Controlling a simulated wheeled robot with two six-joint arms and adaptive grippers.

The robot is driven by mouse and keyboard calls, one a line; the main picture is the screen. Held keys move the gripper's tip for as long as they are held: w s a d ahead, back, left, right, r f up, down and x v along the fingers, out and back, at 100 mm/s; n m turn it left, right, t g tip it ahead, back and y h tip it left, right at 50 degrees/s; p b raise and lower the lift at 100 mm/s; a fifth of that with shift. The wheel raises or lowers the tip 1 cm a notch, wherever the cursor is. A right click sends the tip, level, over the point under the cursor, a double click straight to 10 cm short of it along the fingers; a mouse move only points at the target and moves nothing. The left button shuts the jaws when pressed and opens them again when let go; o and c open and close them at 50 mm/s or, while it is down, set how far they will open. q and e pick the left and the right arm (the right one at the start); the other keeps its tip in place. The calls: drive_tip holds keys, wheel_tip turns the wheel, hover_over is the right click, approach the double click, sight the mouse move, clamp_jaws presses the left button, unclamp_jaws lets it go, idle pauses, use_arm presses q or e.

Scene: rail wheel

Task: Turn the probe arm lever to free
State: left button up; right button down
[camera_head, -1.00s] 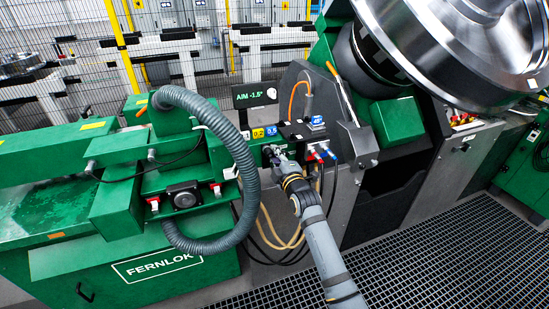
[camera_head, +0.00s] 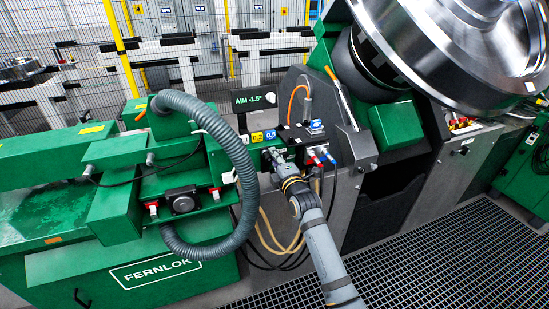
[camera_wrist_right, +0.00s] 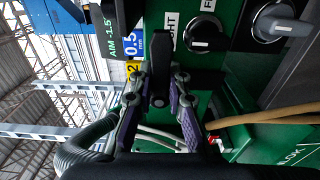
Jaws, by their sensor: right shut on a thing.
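My right gripper (camera_head: 272,155) is at the green front panel, below the small display (camera_head: 255,99) reading AIM -1.5°. In the right wrist view, its two fingers (camera_wrist_right: 158,85) are shut on a black lever (camera_wrist_right: 158,50). I cannot read which setting the lever points to. A part-hidden label (camera_wrist_right: 170,30) ending in "GHT" is beside it. A black knob (camera_wrist_right: 207,36) with a white mark sits to the right, beside a cut-off label (camera_wrist_right: 208,5) starting "F". In the head view the hand hides the lever. My left gripper is not in view.
A larger grey-black knob (camera_wrist_right: 280,24) is further right in the wrist view. A grey corrugated hose (camera_head: 235,150) loops left of my right gripper. Red and blue connectors (camera_head: 320,155) are close on its right. Tan and black cables hang below. A big steel wheel (camera_head: 450,45) is upper right.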

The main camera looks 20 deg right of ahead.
drive_tip(key=c, duration=1.3)
unclamp_jaws()
drive_tip(key=shift+s, duration=0.1)
drive_tip(key=s, duration=1.1)
drive_tip(key=shift+s+d, duration=0.2)
drive_tip(key=shift+s, duration=0.2)
